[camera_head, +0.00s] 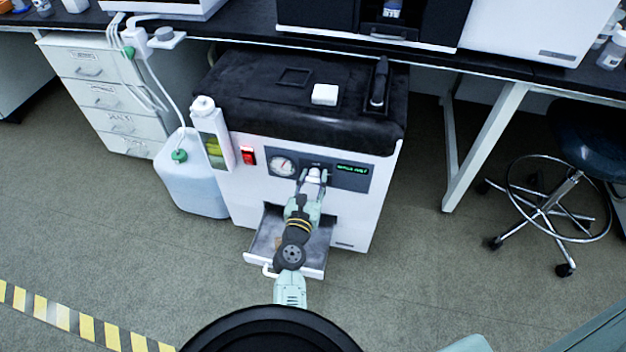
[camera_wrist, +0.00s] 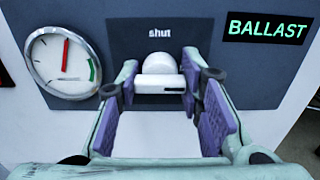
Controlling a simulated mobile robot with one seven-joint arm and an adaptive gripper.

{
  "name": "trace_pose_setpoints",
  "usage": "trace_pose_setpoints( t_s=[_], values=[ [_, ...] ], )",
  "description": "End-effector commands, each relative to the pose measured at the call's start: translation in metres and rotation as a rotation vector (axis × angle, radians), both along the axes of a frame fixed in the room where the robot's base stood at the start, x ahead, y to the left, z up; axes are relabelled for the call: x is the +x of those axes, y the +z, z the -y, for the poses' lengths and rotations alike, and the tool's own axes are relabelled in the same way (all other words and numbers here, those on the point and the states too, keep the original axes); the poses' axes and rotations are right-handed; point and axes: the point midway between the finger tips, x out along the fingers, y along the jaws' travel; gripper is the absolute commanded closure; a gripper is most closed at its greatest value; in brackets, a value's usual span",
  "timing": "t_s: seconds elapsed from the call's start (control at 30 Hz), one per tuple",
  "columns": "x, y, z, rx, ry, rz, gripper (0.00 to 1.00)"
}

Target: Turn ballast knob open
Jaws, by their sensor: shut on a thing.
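The white ballast knob (camera_wrist: 160,64) is on the dark front panel (camera_wrist: 200,30) of the pump cabinet. In the wrist view my gripper (camera_wrist: 160,84) faces the panel, its purple-padded fingers on either side of the knob. It is shut on the knob; the exact contact is partly hidden. In the head view the knob (camera_head: 314,174) shows just past my arm's end, at the middle of the panel.
A dial gauge (camera_wrist: 64,62) is left of the knob, and a green-lit display (camera_wrist: 266,28) reading "BALLAST" is to the right. An open tray (camera_head: 262,250) juts out below my arm. A red switch (camera_head: 248,156) and a white jug (camera_head: 188,180) are to the left.

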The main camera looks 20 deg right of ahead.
Motion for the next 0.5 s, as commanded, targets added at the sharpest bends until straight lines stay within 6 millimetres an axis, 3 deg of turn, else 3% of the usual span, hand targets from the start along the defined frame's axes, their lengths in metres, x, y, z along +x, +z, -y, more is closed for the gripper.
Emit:
trace_pose_setpoints(
  t_s=[0.4,0.43,0.5],
  values=[
    [0.0007,0.0014,0.0004,0.008,0.000,0.008,0.94],
    [0.0007,0.0014,0.0004,0.008,0.000,0.008,0.65],
    [0.0006,0.0013,0.0003,0.008,0.000,0.008,0.61]
  ],
)
